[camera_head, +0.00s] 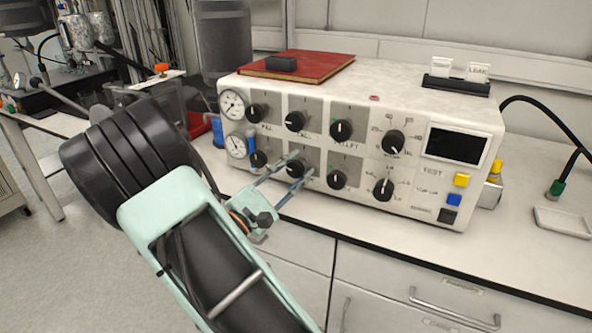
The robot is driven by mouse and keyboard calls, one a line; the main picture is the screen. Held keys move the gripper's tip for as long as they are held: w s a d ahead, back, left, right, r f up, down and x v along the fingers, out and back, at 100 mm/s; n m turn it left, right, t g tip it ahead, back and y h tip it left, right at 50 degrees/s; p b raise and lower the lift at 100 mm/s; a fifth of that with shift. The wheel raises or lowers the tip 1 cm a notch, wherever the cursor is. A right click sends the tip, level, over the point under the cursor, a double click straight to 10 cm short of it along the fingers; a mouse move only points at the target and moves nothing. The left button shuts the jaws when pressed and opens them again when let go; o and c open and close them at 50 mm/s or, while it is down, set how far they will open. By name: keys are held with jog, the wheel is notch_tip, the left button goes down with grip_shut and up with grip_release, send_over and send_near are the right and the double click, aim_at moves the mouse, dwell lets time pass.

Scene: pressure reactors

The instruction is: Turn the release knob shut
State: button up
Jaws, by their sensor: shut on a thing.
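A white control box (440,95) stands on the bench with two rows of black knobs on its front. My gripper (299,165) reaches the lower row from the front left. Its two thin fingers are shut on the second knob from the left in that row (298,169), one finger at its upper left and one at its lower right. The fingers partly cover this knob, so its pointer is hard to make out. The small labels are too blurred to tell which knob is marked release.
Neighbouring knobs (258,159) and (337,179) sit close on either side. Two round gauges (232,103) are at the box's left end. A dark screen (455,146) and coloured buttons (461,180) are at the right. A red book (320,66) lies on top.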

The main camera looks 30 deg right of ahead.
jog(key=m+g, duration=0.1)
jog(key=m, duration=0.1)
jog(key=m+b, duration=0.1)
jog(key=m, duration=0.1)
jog(key=shift+f+g+y, duration=0.1)
jog(key=shift+g+y, duration=0.2)
jog(key=shift+g, duration=0.1)
jog(key=m+g+y+b, duration=0.1)
jog(key=m+b, duration=0.1)
jog(key=m, duration=0.2)
jog(key=m+b, duration=0.2)
jog(key=m+y+b, duration=0.1)
jog(key=m, duration=0.1)
jog(key=shift+f+g+y+b, duration=0.1)
jog(key=shift+g+y+b, duration=0.2)
jog(key=shift+b, duration=0.05)
jog(key=shift+m+y+b, duration=0.6)
jog(key=shift+m+b, duration=0.6)
jog(key=shift+b, duration=0.15)
jog(key=shift+r, duration=0.2)
jog(key=o, duration=1.2)
jog(key=v, duration=1.2)
